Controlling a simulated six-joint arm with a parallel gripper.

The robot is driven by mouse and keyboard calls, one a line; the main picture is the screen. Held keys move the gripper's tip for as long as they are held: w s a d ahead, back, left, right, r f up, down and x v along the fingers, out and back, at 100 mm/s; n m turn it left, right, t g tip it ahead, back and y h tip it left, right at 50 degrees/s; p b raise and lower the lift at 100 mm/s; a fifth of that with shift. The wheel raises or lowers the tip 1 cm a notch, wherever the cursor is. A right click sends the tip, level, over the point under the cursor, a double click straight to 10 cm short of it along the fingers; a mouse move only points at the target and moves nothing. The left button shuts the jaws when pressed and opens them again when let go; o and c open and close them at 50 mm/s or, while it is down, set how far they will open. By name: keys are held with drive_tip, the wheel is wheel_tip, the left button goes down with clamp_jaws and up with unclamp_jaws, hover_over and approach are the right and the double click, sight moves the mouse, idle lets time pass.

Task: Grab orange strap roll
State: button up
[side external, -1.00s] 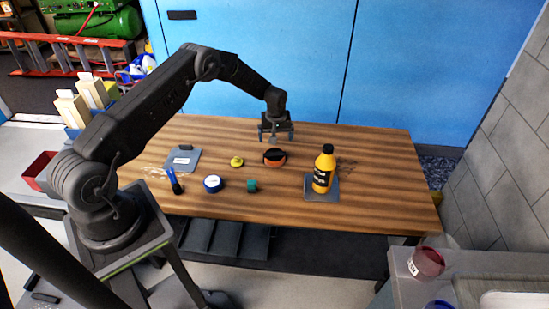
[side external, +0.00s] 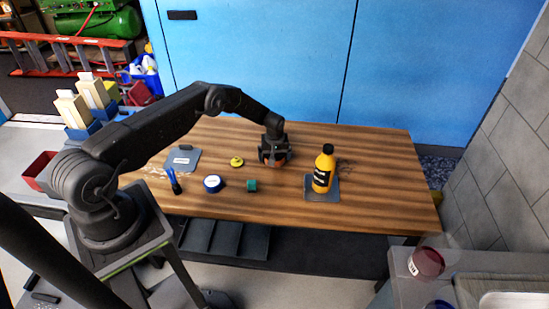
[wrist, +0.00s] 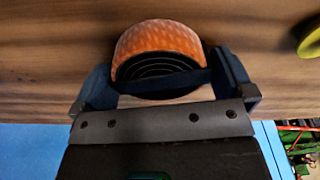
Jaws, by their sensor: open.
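The orange strap roll (wrist: 158,40) shows in the wrist view as an orange band with dark coiled layers inside. It lies on the wooden table between the two fingers of my gripper (wrist: 165,80). The fingers are open, one on each side of the roll; I cannot tell whether either touches it. In the side view my gripper (side external: 274,160) is down at the table over the roll, and only a little orange (side external: 281,163) shows beneath it.
A yellow round item (side external: 237,161) lies just left of my gripper. A blue-and-white roll (side external: 213,184) and a green piece (side external: 252,185) lie nearer the front. A yellow bottle (side external: 323,170) stands on a grey pad to the right. A grey pad (side external: 183,159) lies at left.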

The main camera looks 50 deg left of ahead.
drive_tip(key=c, duration=0.7)
drive_tip(key=shift+c, duration=0.3)
drive_tip(key=shift+r, duration=0.2)
